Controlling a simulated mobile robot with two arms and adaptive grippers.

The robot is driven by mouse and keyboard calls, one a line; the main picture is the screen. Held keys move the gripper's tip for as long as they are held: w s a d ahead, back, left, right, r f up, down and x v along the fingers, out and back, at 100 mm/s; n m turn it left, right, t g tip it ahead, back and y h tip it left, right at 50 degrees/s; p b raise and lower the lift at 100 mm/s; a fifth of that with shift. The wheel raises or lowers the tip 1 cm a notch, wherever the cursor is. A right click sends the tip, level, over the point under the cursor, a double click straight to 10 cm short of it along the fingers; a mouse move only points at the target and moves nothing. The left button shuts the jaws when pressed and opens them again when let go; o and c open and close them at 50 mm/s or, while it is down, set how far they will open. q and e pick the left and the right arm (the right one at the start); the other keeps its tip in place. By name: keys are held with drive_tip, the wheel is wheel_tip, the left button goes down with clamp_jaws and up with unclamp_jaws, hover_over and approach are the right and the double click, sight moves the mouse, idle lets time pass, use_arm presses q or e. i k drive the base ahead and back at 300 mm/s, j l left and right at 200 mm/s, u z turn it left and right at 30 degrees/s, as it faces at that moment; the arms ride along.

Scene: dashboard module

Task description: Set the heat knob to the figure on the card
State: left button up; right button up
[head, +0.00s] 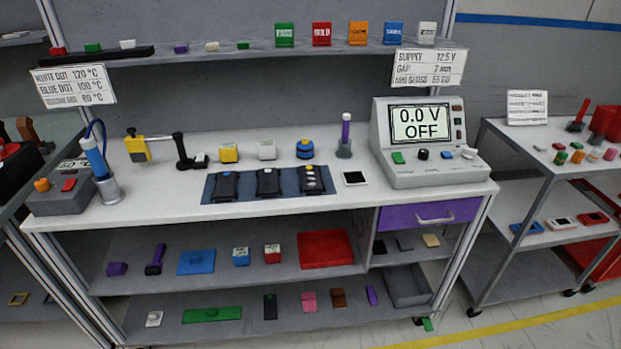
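The heat station is a grey box (62,198) at the left end of the bench. An orange knob (41,184) and a red button (68,185) sit on its top. A small display (73,164) behind them seems to read 60 °C, partly hidden by the blue hot-air tool (94,157) in its metal holder. The card (73,86) above appears to list white dot 120 °C, blue dot 100 °C and a third dot 80 °C; its small print is blurred. Three black modules (268,182) lie on a dark blue mat (212,189); their dots are unclear. Neither gripper is in view.
A power supply (438,173) reading 0.0 V OFF stands at the bench's right. A second card (430,67) shows supply 12.5 V. A yellow-black tool (139,148) and a black stand (183,152) are right of the station. The front bench strip is mostly clear.

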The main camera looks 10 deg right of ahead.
sight(41, 185)
drive_tip(key=u, duration=1.25)
drive_tip(key=i+j+z, duration=0.15)
